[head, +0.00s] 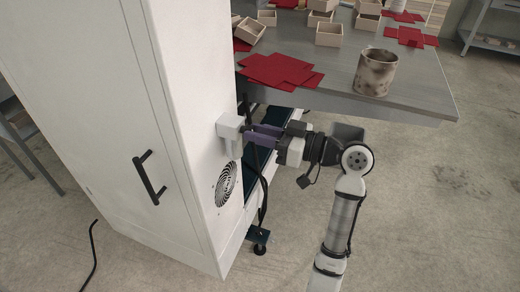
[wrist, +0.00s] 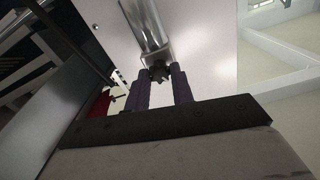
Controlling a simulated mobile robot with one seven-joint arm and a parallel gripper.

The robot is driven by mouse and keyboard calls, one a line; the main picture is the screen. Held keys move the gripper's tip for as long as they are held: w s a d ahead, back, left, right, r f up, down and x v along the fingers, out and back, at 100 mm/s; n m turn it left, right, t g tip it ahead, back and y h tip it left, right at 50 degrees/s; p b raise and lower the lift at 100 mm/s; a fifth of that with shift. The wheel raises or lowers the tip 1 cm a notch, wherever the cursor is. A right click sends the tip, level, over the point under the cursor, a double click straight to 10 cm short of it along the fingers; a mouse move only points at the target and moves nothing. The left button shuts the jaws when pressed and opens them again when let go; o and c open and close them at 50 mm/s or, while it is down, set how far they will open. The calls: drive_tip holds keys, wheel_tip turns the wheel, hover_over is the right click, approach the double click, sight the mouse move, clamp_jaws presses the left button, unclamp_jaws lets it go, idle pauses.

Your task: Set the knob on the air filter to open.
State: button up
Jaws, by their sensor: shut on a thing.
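The air filter (head: 230,126) is a pale box with a short cylinder below it, fixed to the side of a white cabinet. In the wrist view it shows as a clear or metallic bowl (wrist: 143,22) with a small dark knob (wrist: 159,72) at its end. My gripper (head: 252,134) reaches the filter from the right. In the wrist view its two purple fingers (wrist: 159,85) stand on either side of the knob and are closed on it. The knob's setting cannot be read. In the head view the fingers hide the knob.
The white cabinet (head: 95,90) has a black handle (head: 149,178) and a round vent (head: 226,184). A grey table (head: 425,85) behind my arm bears red card blanks (head: 280,70), several small boxes and a stained pot (head: 375,72). A black cable hangs below the filter. Floor at right is clear.

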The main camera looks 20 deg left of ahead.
drive_tip(key=shift+n+b, duration=6.2)
drive_tip(key=shift+b, duration=2.1)
drive_tip(key=o, duration=1)
drive_tip(key=shift+d, duration=0.1)
drive_tip(key=d, duration=0.9)
drive_tip(key=d+p, duration=0.1)
drive_tip(key=d, duration=0.3)
drive_tip(key=shift+s+d, duration=0.3)
drive_tip(key=shift+d, duration=0.05)
